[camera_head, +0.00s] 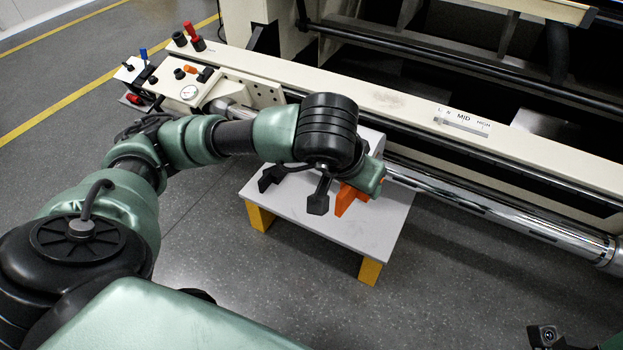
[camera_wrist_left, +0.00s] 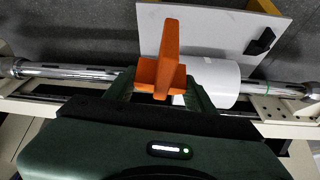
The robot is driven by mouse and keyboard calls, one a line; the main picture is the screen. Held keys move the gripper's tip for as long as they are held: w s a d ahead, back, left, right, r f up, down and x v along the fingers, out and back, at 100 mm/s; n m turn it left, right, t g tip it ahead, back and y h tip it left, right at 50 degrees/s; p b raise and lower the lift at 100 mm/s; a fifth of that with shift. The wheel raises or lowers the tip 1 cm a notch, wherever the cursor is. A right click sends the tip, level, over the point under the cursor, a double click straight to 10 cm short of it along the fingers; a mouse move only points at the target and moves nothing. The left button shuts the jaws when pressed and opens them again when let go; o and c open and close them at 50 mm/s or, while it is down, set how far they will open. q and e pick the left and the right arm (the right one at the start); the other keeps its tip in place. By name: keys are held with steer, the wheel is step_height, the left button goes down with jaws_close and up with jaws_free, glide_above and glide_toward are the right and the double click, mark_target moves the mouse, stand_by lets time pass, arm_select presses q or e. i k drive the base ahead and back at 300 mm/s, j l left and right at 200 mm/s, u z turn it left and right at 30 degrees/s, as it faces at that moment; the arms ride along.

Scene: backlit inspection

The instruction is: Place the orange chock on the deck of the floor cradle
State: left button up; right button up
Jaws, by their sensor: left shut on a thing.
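The orange chock (camera_head: 347,198) shows under my left wrist in the head view, partly hidden by the hand. In the left wrist view the orange chock (camera_wrist_left: 163,55) stands between the green fingers of my left gripper (camera_wrist_left: 160,88), which is shut on it. The floor cradle has a light grey deck (camera_head: 370,235) on yellow legs; the deck also shows in the left wrist view (camera_wrist_left: 215,35). The chock is over the deck; I cannot tell whether it touches it. A black block (camera_wrist_left: 260,41) sits near one end of the deck. My right gripper's fingers are not visible.
A white roll (camera_wrist_left: 213,82) on a shiny steel bar (camera_head: 480,205) runs along the machine beside the cradle.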

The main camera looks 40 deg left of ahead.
mark_target(376, 227)
steer(key=i+l+u, duration=0.15)
steer(key=u, duration=0.25)
steer(key=l+u, duration=0.45)
steer(key=i+l+u, duration=0.1)
steer(key=l+u, duration=0.15)
steer(key=u, duration=0.15)
steer(key=l+u, duration=0.25)
steer(key=l, duration=1.3)
